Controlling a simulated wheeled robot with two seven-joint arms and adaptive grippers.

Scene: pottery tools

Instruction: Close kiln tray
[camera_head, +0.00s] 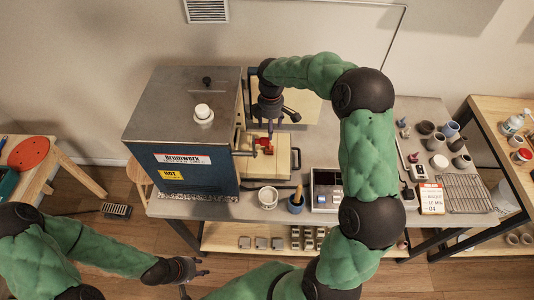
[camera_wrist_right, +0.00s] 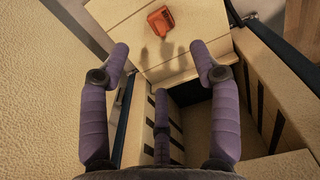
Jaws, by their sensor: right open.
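The kiln (camera_head: 182,160) is a blue box with a grey metal top, standing on the workbench. Its cream kiln tray (camera_head: 281,163) sticks out at the kiln's right side, pulled open. A small orange-red piece (camera_head: 264,147) lies on the tray's cream surface; it also shows at the top of the right wrist view (camera_wrist_right: 160,20). My right gripper (camera_head: 270,127) hangs over the tray with its purple fingers (camera_wrist_right: 165,65) spread and empty, apart from the piece. My left gripper (camera_head: 192,273) is low at the front left, away from the kiln, with its fingers apparently spread and empty.
A wire rack (camera_head: 465,193) and several small pots are farther right.

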